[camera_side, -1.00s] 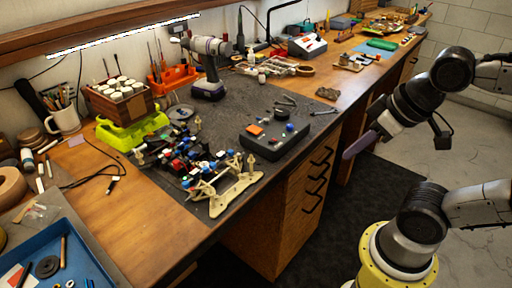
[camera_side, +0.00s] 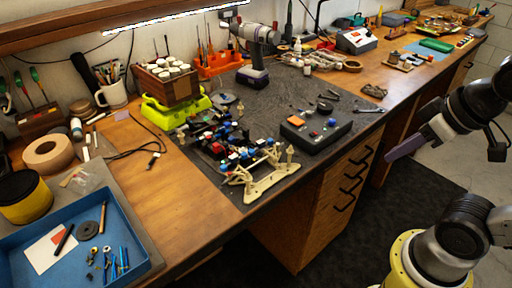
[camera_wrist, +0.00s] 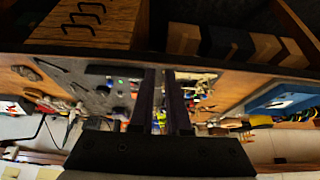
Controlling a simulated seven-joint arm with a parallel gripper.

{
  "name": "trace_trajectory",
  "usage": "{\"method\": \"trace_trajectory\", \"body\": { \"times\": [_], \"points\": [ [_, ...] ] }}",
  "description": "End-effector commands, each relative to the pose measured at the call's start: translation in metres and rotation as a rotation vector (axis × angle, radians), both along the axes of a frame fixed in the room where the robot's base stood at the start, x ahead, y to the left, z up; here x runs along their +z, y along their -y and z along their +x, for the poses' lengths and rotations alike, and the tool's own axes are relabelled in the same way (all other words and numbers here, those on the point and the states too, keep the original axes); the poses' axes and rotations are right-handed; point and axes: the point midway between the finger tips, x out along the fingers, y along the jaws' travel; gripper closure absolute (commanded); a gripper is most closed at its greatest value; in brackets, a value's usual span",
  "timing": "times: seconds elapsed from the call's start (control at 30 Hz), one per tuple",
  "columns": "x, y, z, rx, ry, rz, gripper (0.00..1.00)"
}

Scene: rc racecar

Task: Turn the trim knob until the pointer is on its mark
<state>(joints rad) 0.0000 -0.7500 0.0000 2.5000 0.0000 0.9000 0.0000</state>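A dark control box (camera_side: 315,130) lies on the grey mat near the bench's front edge.
A partly built car chassis (camera_side: 225,145) with cream supports lies left of the box. A drill (camera_side: 255,55) stands behind. A blue tray (camera_side: 140,238) is at lower left. Drawers (camera_side: 350,178) are below the bench edge. Open space lies between gripper and box.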

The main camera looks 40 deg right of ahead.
Motion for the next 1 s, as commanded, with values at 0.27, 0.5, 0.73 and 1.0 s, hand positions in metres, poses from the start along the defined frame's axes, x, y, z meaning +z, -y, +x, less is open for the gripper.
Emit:
{"method": "trace_trajectory", "body": {
  "times": [0.27,0.5,0.73,1.0],
  "points": [
    [0.0,0.0,-0.004,-0.086,-0.021,0.045,0.44],
    [0.052,0.004,0.024,-0.368,-0.046,0.177,0.44],
    [0.091,0.021,0.08,-0.667,-0.123,0.267,0.44],
    [0.099,0.066,0.167,-1.019,-0.236,0.331,0.44]
  ]
}}
